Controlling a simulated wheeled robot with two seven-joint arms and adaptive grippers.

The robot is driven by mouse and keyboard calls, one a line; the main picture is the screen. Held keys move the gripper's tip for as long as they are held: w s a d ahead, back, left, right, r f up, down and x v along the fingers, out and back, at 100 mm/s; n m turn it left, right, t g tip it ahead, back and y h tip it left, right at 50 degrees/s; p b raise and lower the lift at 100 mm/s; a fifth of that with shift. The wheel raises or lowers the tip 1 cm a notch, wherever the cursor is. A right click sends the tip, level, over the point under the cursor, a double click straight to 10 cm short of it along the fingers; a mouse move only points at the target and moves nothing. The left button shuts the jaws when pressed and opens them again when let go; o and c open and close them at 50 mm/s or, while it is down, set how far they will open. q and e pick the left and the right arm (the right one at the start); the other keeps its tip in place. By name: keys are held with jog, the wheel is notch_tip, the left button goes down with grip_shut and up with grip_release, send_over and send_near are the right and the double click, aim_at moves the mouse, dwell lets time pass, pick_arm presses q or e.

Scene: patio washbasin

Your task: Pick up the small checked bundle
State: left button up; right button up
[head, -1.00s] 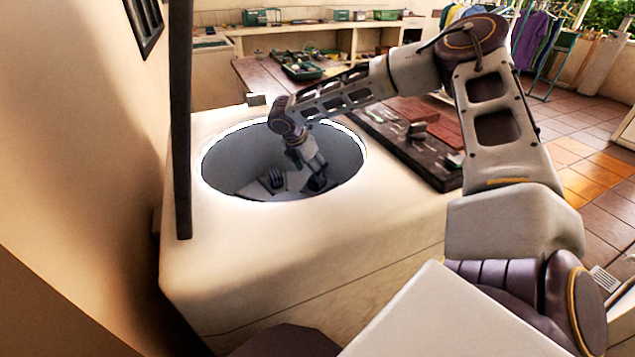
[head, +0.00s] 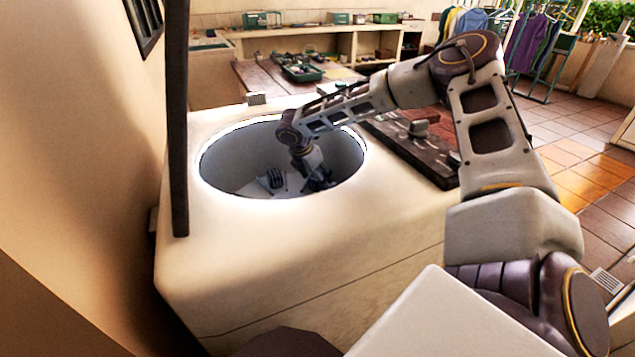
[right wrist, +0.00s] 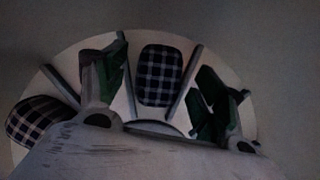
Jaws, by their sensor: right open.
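Two dark checked bundles lie on the pale floor inside the round basin (head: 228,165). In the right wrist view, one checked bundle (right wrist: 160,76) lies upright in the picture between my fingers, with grey bars on both sides of it. The other checked bundle (right wrist: 36,120) lies at the left, outside the fingers, and looks partly covered by my finger side. One bundle (head: 271,180) shows in the head view left of my right gripper (head: 320,182). My right gripper, also in the right wrist view (right wrist: 162,72), is open and points down into the basin. My left gripper is out of view.
The basin's wall rings my right gripper closely. A dark post (head: 178,120) stands at the left of the basin. A dark board (head: 425,155) with a grey piece lies to the right. A green tray (head: 302,72) sits on a table behind.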

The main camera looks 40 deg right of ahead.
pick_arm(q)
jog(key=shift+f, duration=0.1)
pick_arm(e)
jog(key=c, duration=1.2)
jog(key=shift+r, duration=0.1)
jog(key=shift+c, duration=0.2)
